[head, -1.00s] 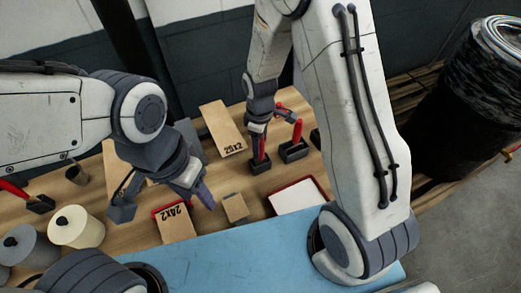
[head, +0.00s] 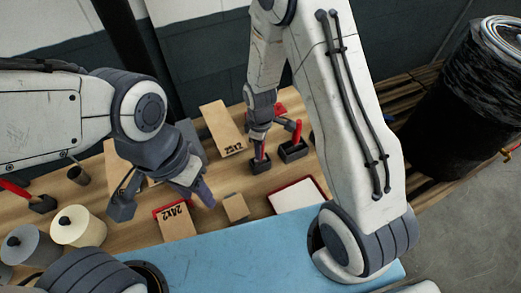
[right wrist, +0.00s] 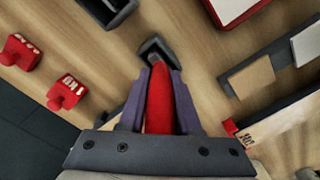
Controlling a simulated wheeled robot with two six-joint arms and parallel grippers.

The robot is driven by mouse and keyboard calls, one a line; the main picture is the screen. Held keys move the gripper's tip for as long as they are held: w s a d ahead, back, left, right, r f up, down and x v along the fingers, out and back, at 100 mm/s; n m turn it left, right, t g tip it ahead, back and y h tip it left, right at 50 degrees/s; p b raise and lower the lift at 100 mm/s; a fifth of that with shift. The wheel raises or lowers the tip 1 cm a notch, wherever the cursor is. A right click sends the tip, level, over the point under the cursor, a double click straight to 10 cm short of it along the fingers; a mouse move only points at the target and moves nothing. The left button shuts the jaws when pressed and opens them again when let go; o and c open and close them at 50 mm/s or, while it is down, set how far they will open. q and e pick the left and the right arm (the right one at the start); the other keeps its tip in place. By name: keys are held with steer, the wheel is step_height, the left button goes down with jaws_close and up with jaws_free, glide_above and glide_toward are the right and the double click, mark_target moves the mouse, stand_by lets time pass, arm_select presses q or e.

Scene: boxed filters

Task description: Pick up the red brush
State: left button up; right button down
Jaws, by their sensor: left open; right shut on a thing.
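A red brush (right wrist: 158,98) stands in a small dark holder, its handle lengthwise between the purple fingers of my right gripper (right wrist: 158,92). The right gripper is shut on it. The dark holder (right wrist: 155,48) shows just beyond the fingers. In the head view my right gripper (head: 258,139) is above that holder (head: 259,166), with a bit of red between; the brush's lower end is hidden in the holder. My left gripper (head: 205,195) is open and empty, over the front of the bench by a box marked 24x2 (head: 177,222).
A second dark holder (head: 292,153) with a red handle (head: 297,131) stands just right of the gripped one. A red-rimmed tray (head: 298,196), a small brown box (head: 235,207) and a tall 25x2 box (head: 222,128) are nearby. Spools (head: 78,226) stand at left.

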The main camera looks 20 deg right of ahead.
steer(key=shift+r, duration=0.15)
steer(key=shift+w+r+b, duration=0.1)
steer(key=shift+r+b, duration=0.2)
steer(key=shift+r, duration=0.3)
step_height(320, 180, up, 2)
steer(key=shift+r+b, duration=0.1)
steer(key=shift+b, duration=0.35)
steer(key=s+d+r+b, duration=0.2)
steer(key=s+d+r, duration=0.5)
steer(key=d, duration=0.2)
steer(key=shift+s+d+r+b, duration=0.15)
steer(key=shift+b, duration=0.15)
stand_by(0.6)
